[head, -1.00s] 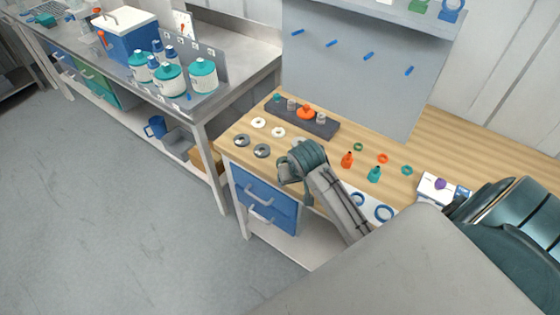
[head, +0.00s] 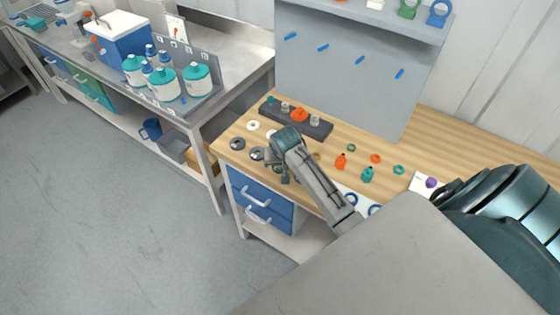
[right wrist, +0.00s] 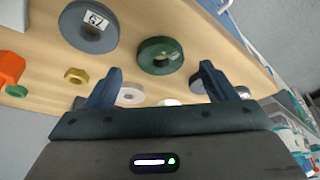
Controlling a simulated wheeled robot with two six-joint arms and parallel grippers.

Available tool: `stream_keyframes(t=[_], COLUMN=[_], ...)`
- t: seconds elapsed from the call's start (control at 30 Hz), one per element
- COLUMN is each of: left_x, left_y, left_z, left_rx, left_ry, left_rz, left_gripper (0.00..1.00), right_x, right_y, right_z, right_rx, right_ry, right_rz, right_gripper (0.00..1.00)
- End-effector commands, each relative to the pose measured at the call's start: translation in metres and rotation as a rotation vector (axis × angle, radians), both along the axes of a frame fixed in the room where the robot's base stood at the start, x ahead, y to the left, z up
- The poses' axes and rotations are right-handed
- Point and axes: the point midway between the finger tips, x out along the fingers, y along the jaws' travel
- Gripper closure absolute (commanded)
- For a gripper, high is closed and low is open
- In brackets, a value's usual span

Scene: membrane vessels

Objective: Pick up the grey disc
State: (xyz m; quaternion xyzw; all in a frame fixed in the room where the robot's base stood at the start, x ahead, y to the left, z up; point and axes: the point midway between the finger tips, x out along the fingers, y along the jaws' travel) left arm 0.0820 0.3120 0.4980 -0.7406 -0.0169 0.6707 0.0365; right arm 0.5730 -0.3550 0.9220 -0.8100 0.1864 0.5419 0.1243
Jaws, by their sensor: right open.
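A dark grey disc with a white label and a centre hole (right wrist: 88,27) lies on the wooden worktop at the upper left of the right wrist view. A dark green ring (right wrist: 160,55) lies beside it. Two more grey discs (head: 237,143) (head: 257,153) lie at the worktop's left end in the head view; one also shows behind the right-hand finger in the right wrist view (right wrist: 203,77). My right gripper (right wrist: 161,69) is open and empty, with the green ring between and beyond its fingertips; the labelled disc is to its left. My left gripper is not in view.
A dark rack (head: 318,127) stands at the back. Blue drawers (head: 262,197) are below the worktop.

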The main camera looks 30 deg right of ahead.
Motion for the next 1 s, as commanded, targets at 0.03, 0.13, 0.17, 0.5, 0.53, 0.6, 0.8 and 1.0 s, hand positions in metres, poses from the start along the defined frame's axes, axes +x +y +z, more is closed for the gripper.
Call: stream_keyframes(t=[0.03, 0.13, 0.17, 0.5, 0.53, 0.6, 0.8, 1.0], left_x=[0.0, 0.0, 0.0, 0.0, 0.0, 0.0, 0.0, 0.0], left_y=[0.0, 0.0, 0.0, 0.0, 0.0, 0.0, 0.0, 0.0], left_z=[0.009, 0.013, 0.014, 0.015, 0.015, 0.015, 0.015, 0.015], left_rx=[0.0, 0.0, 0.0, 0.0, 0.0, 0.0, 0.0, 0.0], left_ry=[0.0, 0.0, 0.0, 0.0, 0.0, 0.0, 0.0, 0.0], left_rz=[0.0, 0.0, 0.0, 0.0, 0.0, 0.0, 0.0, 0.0], left_gripper=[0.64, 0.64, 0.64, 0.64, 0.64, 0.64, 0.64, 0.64], right_x=[0.003, 0.007, 0.008, 0.012, 0.012, 0.012, 0.012, 0.012], right_y=[0.0, -0.002, -0.003, -0.005, -0.004, -0.004, -0.004, -0.004], right_z=[-0.001, -0.015, -0.018, -0.029, -0.029, -0.029, -0.029, -0.029], right_rx=[0.002, 0.0, 0.0, 0.0, 0.0, 0.0, 0.0, 0.0], right_ry=[0.003, 0.002, 0.002, -0.001, -0.001, -0.001, -0.001, -0.001], right_rz=[-0.001, -0.001, -0.001, 0.0, 0.0, 0.0, 0.0, 0.0], right_gripper=[0.22, 0.22, 0.22, 0.22, 0.22, 0.32, 0.7, 0.7])
